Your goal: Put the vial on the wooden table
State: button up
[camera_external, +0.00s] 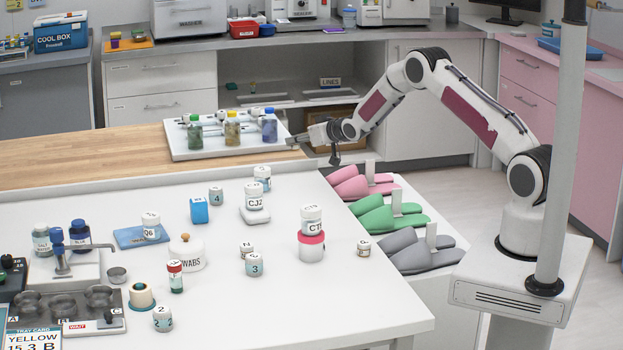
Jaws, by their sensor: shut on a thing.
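A small vial with a red cap (176,277) stands upright on the white table, in front of the jar marked SWABS. The wooden table (80,157) is a light brown top at the back left. My gripper (293,141) is low at the right edge of the white tray, which lies on the wooden top. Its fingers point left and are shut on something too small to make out. Whether it touches the tray is unclear. Green (194,132), yellow (232,129) and blue (270,126) bottles stand on the tray.
The white tray (215,152) covers the wooden top's right end; its left part is clear. The white table (340,305) holds several labelled jars, a blue box (199,209) and a metal tray of cups (70,322). Pink, green and grey slippers lie at the right.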

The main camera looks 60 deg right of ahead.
jog(key=shift+f, duration=1.8)
jog(key=shift+f, duration=0.15)
jog(key=o, duration=0.9)
jog(key=shift+s+a+r, duration=0.1)
jog(key=shift+s+r, duration=0.2)
jog(key=shift+s, duration=0.05)
jog(key=shift+v, duration=5.65)
